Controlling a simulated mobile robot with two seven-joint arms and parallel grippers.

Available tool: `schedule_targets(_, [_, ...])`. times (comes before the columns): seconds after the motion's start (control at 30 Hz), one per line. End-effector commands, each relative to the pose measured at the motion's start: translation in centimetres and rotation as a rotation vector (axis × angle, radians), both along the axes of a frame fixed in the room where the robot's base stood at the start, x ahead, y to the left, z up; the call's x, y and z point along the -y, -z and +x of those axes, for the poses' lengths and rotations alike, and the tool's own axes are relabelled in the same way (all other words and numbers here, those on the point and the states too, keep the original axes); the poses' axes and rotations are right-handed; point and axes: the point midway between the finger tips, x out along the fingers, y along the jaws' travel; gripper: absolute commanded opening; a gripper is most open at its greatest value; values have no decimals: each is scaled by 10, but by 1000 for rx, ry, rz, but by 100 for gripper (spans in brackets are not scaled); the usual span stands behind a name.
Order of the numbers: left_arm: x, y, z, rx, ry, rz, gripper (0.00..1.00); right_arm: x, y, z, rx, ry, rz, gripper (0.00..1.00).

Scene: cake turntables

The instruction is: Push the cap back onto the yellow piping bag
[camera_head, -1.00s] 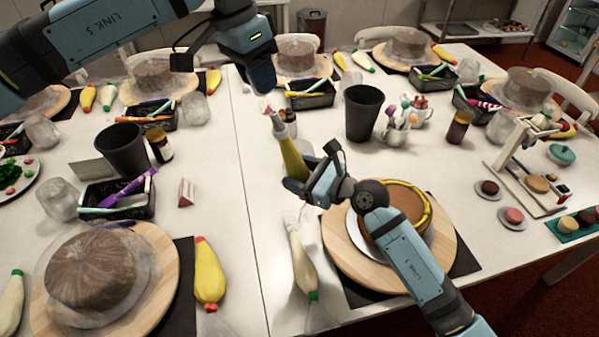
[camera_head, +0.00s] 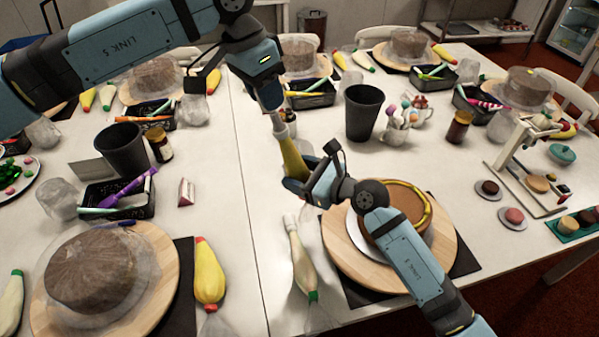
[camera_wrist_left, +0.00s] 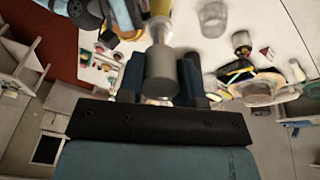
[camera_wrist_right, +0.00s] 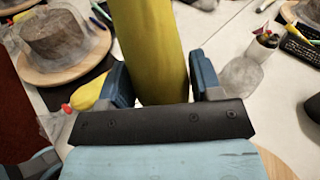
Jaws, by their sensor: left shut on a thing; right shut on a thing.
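The yellow piping bag (camera_head: 293,160) stands nearly upright, nozzle up, above the table left of the cake. My right gripper (camera_head: 303,186) is shut around its lower part; the bag also fills the space between the fingers in the right wrist view (camera_wrist_right: 150,50). My left gripper (camera_head: 270,97) is over the bag's top end, shut on the cap, a grey cylinder in the left wrist view (camera_wrist_left: 161,72). The cap lines up with the nozzle there.
A caramel-coloured cake (camera_head: 402,203) sits on a wooden turntable (camera_head: 447,240) at the right. A pale piping bag (camera_head: 301,258) lies in front. A black cup (camera_head: 363,112) and a black tray (camera_head: 312,98) stand behind. Clear table lies left of the held bag.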

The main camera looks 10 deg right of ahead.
Motion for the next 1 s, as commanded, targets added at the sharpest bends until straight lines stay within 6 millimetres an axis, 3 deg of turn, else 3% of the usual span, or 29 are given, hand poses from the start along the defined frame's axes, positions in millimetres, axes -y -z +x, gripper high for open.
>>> schedule_targets(1.0, [6,23,0,0,0,0,13,0,-1,0,1,0,1,47])
